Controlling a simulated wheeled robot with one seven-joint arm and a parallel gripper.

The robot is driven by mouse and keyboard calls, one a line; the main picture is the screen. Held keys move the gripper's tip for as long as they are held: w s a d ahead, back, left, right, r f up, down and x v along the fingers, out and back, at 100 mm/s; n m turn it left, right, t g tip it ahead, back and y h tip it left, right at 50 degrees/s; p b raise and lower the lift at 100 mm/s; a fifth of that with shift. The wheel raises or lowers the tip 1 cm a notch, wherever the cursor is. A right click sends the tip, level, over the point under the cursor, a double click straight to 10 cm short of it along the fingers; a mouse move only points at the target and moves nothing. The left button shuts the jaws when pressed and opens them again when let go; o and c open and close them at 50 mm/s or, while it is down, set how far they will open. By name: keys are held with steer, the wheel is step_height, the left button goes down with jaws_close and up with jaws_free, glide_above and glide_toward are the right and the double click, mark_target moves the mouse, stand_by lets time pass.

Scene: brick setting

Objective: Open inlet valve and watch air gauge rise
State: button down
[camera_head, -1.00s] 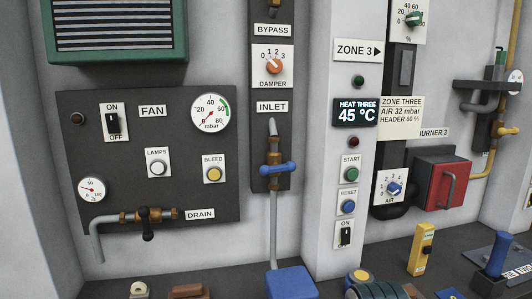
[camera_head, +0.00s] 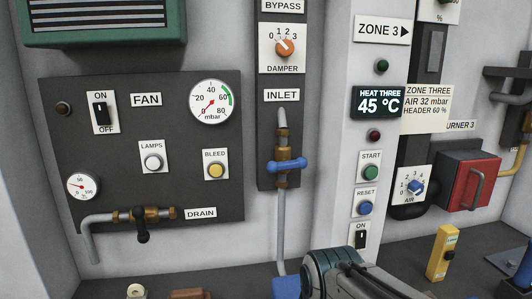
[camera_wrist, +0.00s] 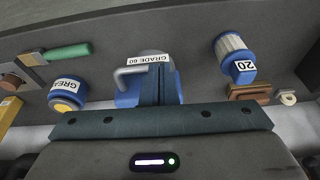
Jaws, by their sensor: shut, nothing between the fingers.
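The inlet valve (camera_head: 287,165) is a brass body on a grey pipe with a blue lever lying crosswise, under the INLET label (camera_head: 281,96) in the head view. The mbar air gauge (camera_head: 212,103) is a round white dial with a green arc at its right; its red needle points to the lower left, near the low end. In the wrist view my gripper (camera_wrist: 160,84) has its fingers together, with nothing held, above a shelf of items. In the head view only my arm shows at the bottom, well below the valve; the fingertips are hidden there.
A blue padlock-like block (camera_wrist: 132,90) labelled GRADE 60 is behind my fingers. A blue GREASE tin (camera_wrist: 68,95), a green-handled tool (camera_wrist: 68,53) and a blue item marked 20 (camera_wrist: 234,58) are nearby. The DRAIN valve (camera_head: 141,222) has a black lever. A yellow box (camera_head: 443,252) stands at right.

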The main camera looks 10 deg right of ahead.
steer(key=w+d+r+t+y+p, duration=0.1)
steer(key=w+r, duration=0.5)
steer(key=r, duration=0.6)
steer(key=w+d+r+t+p, duration=0.1)
steer(key=w+d+r+t, duration=0.1)
steer(key=w+r, duration=0.5)
steer(key=w+d+r+m+t+y+p, duration=0.1)
steer(key=w+r, duration=0.5)
steer(key=r, duration=1.1)
steer(key=shift+w+d+t+y+p, duration=0.25)
steer(key=shift+t+p, duration=0.2)
steer(key=shift+t, duration=0.65)
steer(key=shift+a, duration=0.1)
steer(key=p, duration=0.1)
glide_above(287, 165)
steer(key=f, duration=0.6)
steer(key=shift+s+a+f, duration=0.2)
steer(key=shift+f, duration=0.05)
steer(key=shift+a+f, duration=0.2)
steer(key=shift+f, duration=0.4)
steer(key=shift+a+f, duration=0.15)
steer(key=shift+f, duration=0.4)
steer(key=shift+a+f, duration=0.25)
steer(key=shift+f, duration=0.55)
steer(key=shift+p, duration=0.3)
